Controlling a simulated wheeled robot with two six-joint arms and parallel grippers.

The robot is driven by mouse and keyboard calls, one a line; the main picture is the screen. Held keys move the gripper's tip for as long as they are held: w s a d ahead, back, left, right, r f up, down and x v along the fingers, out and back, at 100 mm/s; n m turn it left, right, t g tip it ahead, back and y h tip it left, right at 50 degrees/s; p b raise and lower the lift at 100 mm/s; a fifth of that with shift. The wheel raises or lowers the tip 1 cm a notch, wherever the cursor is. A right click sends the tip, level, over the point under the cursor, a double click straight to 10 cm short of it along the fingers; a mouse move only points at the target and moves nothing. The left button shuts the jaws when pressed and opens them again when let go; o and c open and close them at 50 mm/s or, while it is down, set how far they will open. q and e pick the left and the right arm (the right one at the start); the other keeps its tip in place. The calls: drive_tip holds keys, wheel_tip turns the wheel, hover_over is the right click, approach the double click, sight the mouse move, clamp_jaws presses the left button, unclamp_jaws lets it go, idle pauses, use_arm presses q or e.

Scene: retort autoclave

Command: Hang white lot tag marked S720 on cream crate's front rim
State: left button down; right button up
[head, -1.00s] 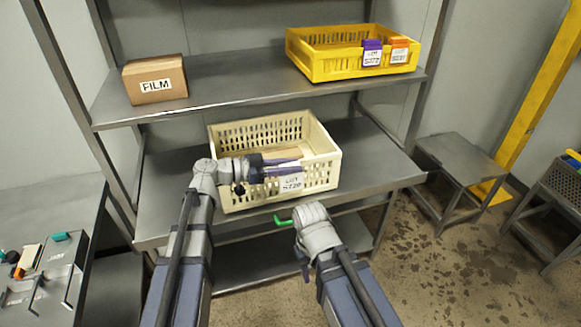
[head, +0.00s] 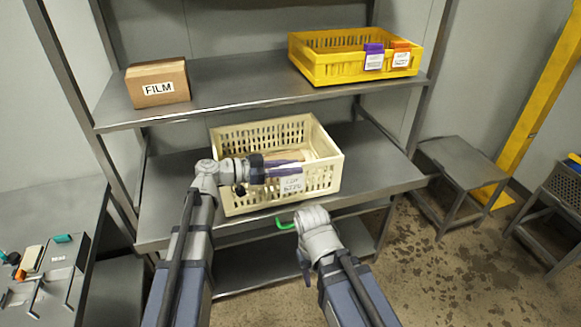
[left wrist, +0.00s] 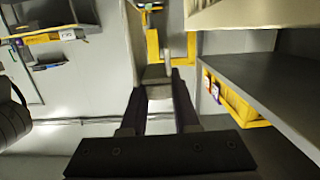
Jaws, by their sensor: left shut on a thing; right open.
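The white lot tag (head: 292,184) hangs upright against the front of the cream crate (head: 226,200), right of its middle; its lettering is blurred in the head view. My left gripper (head: 286,168) is shut on the tag's top and lies along the crate's front rim. Whether the tag is hooked over the rim cannot be told. In the left wrist view, a pale piece (left wrist: 157,82) sits between the dark fingers. My right gripper (head: 287,224) is low in front of the shelf edge, mostly hidden by its wrist, with a green curved piece showing; it is open and apart from the crate.
A yellow crate (head: 330,74) with a purple-topped tag (head: 374,58) and an orange-topped tag (head: 402,56) stands on the upper shelf. A FILM box (head: 158,84) is at its left. A side bench (head: 50,210) stands left. The shelf right of the cream crate is clear.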

sight(290, 180)
use_arm(q)
drive_tip(key=shift+f+b, duration=2.45)
idle(0.5)
drive_tip(key=c, duration=0.6)
unclamp_jaws()
drive_tip(key=shift+p+v, duration=0.6)
drive_tip(key=shift+v, duration=3.3)
drive_tip(key=shift+d, duration=0.1)
